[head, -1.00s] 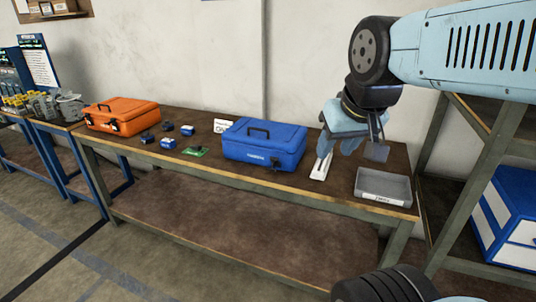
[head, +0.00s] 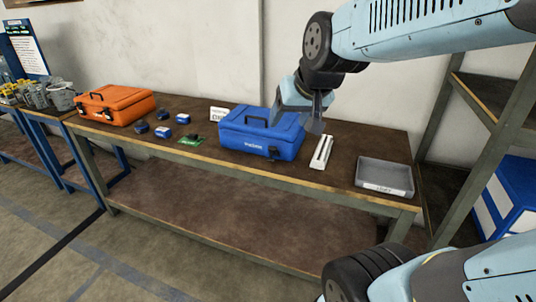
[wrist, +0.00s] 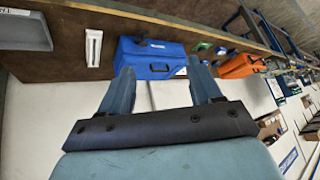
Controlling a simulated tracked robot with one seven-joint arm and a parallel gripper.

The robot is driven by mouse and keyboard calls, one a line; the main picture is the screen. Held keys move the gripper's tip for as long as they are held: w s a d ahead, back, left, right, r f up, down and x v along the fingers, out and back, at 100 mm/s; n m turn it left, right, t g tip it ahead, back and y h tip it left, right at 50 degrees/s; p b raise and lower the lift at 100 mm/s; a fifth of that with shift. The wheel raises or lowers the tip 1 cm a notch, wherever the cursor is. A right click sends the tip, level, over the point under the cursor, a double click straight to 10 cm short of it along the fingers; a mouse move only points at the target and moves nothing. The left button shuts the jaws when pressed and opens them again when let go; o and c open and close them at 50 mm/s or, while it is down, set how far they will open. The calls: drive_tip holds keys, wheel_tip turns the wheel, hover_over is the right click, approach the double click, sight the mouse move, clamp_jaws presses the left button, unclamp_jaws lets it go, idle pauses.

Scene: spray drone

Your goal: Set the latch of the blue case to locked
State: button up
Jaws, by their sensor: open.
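The blue case (head: 236,142) stands closed on the workbench, its dark handle on the lid. A dark latch (head: 272,152) shows on its front, right of the white lettering; its setting is too small to tell. My gripper (head: 316,122) is open and empty, above and beside the right end of the case, apparently apart from it. In the wrist view the blue case (wrist: 150,48) lies beyond the two spread blue fingers of my gripper (wrist: 163,78), which partly overlap its edge. A small dark part shows between the fingers, and I cannot tell whether it is the latch or the handle.
A white slotted strip (head: 321,152) lies right of the case, and a grey tray (head: 385,178) stands further right. An orange case (head: 115,105), small blue-and-dark blocks (head: 164,132) and a green board (head: 190,140) sit to the left. A shelf rack (head: 480,100) stands at the right.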

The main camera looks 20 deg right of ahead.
drive_tip(key=w+a+f+m+t+h, duration=0.1)
drive_tip(key=w+a+f+m+t, duration=0.15)
drive_tip(key=w+f, duration=0.6)
drive_tip(key=w+a+f+m+t+h, duration=0.15)
drive_tip(key=w+a+f, duration=0.3)
drive_tip(key=w, duration=0.75)
drive_tip(key=s+d+f+m+t+h, duration=0.1)
drive_tip(key=d+f+t+h, duration=0.1)
drive_tip(key=f+h, duration=0.5)
drive_tip(key=s+d+f+m+t+h, duration=0.1)
drive_tip(key=f+m+t+h, duration=0.15)
drive_tip(key=f, duration=0.85)
drive_tip(key=shift+n+g, duration=0.35)
drive_tip(key=shift+g, duration=0.1)
drive_tip(key=x, duration=1.3)
drive_tip(key=shift+w+d, duration=0.1)
drive_tip(key=shift+d, duration=0.25)
